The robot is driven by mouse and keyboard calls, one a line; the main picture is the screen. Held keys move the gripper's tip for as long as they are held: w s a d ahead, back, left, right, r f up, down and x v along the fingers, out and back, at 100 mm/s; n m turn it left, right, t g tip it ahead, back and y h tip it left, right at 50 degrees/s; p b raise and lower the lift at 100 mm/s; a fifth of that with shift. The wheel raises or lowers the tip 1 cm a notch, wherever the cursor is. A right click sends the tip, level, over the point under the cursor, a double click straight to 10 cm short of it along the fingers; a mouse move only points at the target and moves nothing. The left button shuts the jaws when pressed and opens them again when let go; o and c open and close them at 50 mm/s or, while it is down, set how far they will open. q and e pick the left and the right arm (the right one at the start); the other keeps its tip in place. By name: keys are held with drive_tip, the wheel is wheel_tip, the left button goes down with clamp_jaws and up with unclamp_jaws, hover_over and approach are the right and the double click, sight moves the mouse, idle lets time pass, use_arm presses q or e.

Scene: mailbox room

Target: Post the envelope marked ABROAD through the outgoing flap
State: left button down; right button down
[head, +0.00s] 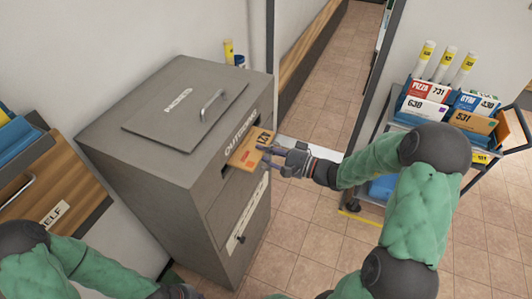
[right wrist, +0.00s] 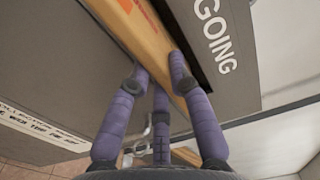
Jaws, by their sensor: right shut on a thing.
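The label's marking is too small to read surely. My right gripper (head: 275,152) is shut on the envelope's near end, in front of the box. In the right wrist view, the envelope (right wrist: 150,40) lies between the purple fingers, along the dark opening beside the lettering.
The box top has a PACKETS lid (head: 185,105) with a handle. A cart (head: 400,118) with numbered envelopes and tubes stands at the right. A wooden shelf unit (head: 50,190) is at the left. Tiled floor (head: 300,245) is open right of the box.

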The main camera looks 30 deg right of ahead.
sight(251, 148)
drive_tip(key=shift+b+x, duration=0.7)
drive_tip(key=shift+x, duration=1.55)
drive_tip(key=c, duration=1.1)
unclamp_jaws()
drive_tip(key=shift+o, duration=0.2)
drive_tip(key=b+v, duration=0.1)
drive_tip(key=v, duration=0.8)
clamp_jaws()
